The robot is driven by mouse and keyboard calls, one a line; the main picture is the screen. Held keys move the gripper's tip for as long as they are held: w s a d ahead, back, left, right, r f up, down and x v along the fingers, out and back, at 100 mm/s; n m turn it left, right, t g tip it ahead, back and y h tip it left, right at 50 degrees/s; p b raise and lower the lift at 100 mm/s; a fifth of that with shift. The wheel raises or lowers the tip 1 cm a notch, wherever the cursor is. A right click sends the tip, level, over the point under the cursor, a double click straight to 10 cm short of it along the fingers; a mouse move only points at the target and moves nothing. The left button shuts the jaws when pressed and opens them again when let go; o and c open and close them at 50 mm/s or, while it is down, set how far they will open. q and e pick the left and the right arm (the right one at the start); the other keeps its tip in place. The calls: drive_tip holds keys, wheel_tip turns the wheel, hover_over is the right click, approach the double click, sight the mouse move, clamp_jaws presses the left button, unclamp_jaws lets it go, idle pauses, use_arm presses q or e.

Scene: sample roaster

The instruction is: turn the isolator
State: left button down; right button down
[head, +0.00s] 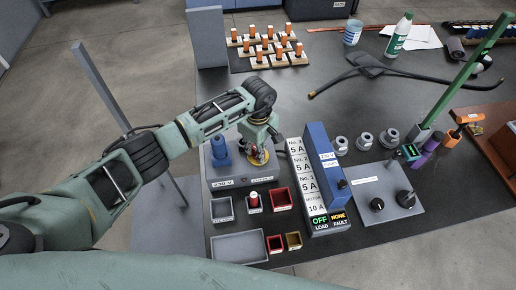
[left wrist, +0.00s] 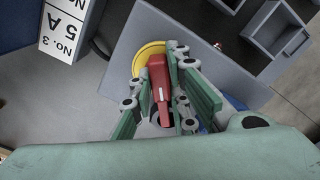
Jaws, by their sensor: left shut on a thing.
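The isolator has a red handle (left wrist: 158,75) on a round yellow plate (left wrist: 141,55), as the left wrist view shows. It is mounted on a grey box (head: 228,182) labelled on its front, in the head view. My left gripper (head: 259,152) reaches down over the isolator from the left and hides most of it there. In the left wrist view its two green fingers (left wrist: 163,92) lie on either side of the red handle, shut on it. The handle runs lengthwise between the fingers and bears a white mark. My right gripper is not in view.
A blue plug-like part (head: 220,152) stands on the same box, close left of my gripper. A fuse panel (head: 302,172) and a tall blue housing (head: 326,165) rise close on the right. Small bins (head: 221,209) lie in front. Clear black tabletop (head: 300,100) lies behind.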

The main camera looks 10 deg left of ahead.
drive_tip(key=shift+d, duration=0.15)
use_arm(q)
drive_tip(key=shift+f+n+b, duration=0.1)
drive_tip(key=shift+n+b, duration=0.3)
drive_tip(key=shift+n, duration=0.2)
drive_tip(key=n+b, duration=0.1)
drive_tip(key=n, duration=0.2)
drive_tip(key=shift+b, duration=0.4)
drive_tip(key=n+b, duration=0.1)
drive_tip(key=n, duration=0.3)
drive_tip(key=shift+n+b, duration=0.4)
drive_tip(key=shift+n, duration=0.6)
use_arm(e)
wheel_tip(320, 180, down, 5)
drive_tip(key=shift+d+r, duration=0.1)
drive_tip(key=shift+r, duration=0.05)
